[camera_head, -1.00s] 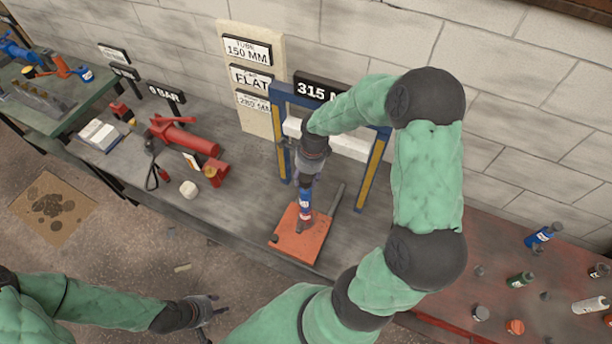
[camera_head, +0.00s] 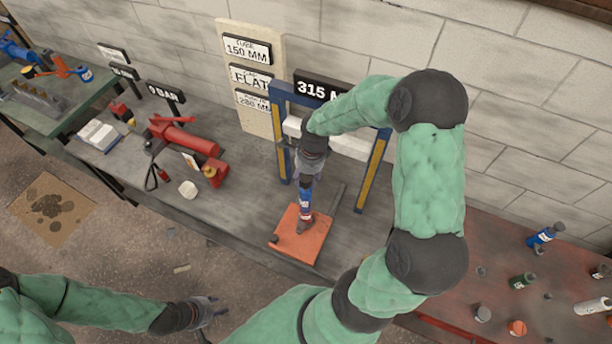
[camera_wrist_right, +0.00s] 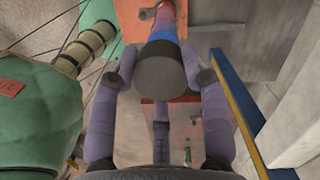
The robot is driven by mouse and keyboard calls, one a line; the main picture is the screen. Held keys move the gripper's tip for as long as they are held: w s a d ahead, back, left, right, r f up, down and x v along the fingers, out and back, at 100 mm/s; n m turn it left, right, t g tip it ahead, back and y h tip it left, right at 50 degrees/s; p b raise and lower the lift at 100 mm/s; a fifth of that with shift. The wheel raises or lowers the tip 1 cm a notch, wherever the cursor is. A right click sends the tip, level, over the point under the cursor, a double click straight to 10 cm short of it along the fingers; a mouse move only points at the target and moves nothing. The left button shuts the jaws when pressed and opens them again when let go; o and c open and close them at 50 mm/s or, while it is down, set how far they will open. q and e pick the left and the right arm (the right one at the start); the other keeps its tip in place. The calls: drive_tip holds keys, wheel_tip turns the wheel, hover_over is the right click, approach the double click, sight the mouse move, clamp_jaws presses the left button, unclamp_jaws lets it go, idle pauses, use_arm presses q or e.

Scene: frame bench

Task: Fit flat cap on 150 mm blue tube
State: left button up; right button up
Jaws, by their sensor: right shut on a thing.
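The blue tube (camera_head: 305,196) stands upright on the orange plate (camera_head: 290,240), under the blue frame. It shows a red and white mark and has a dark part at its foot. My right gripper (camera_head: 306,180) is above it, pointing down. In the right wrist view, this gripper (camera_wrist_right: 163,68) is shut on a dark grey round cap (camera_wrist_right: 162,72), with a finger on either side. The blue tube (camera_wrist_right: 163,35) shows right behind the cap, in line with it. I cannot tell whether the cap is fully seated. My left gripper (camera_head: 208,308) hangs empty before the bench; its opening is unclear.
The blue frame (camera_head: 375,170) with yellow strips stands close around my right gripper. A red pump-like tool (camera_head: 185,138) and a white cup-like piece (camera_head: 188,189) lie to the left. Bottles and loose caps stand on the red table (camera_head: 450,260). A sign board (camera_head: 250,75) leans behind.

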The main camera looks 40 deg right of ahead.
sight(307, 179)
drive_tip(key=shift+f+b, duration=1.65)
drive_tip(key=shift+f, duration=0.1)
drive_tip(key=o, duration=1.3)
drive_tip(key=r, duration=0.8)
drive_tip(key=s+d+r, duration=0.1)
drive_tip(key=r, duration=0.3)
drive_tip(key=shift+f, duration=0.1)
